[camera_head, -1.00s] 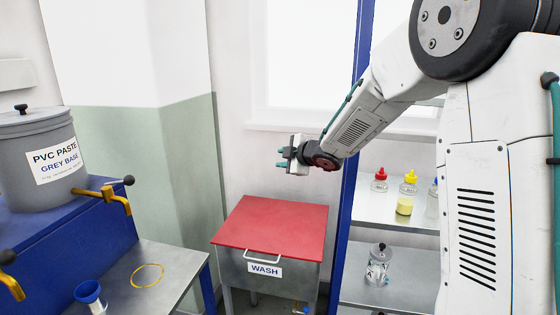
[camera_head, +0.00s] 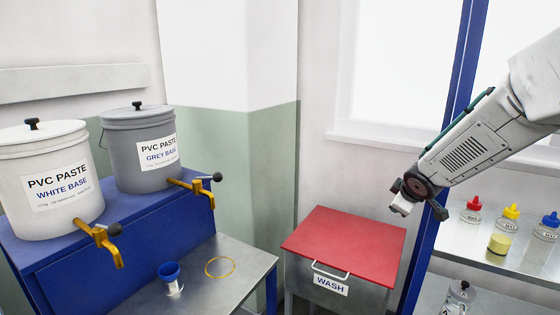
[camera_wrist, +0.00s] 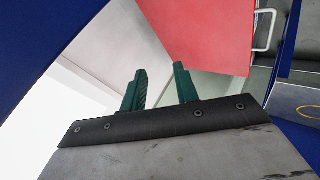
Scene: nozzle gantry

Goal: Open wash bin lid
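The wash bin (camera_head: 330,286) is a grey metal box with a white WASH label and a flat red lid (camera_head: 345,245). The lid is shut. A pale bar handle (camera_head: 331,271) runs along its front edge. In the wrist view the red lid (camera_wrist: 210,32) fills the upper middle, with the handle (camera_wrist: 266,30) at its right. My gripper (camera_head: 402,207) hangs above and to the right of the lid's back part, apart from it. In the wrist view its two green fingers (camera_wrist: 158,88) stand apart with nothing between them.
Two paste buckets, white (camera_head: 50,185) and grey (camera_head: 140,150), stand on a blue stand with brass taps at the left. A metal table (camera_head: 205,290) holds a blue cup and a yellow ring. A blue post (camera_head: 432,245) and a shelf of bottles (camera_head: 490,243) stand right of the bin.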

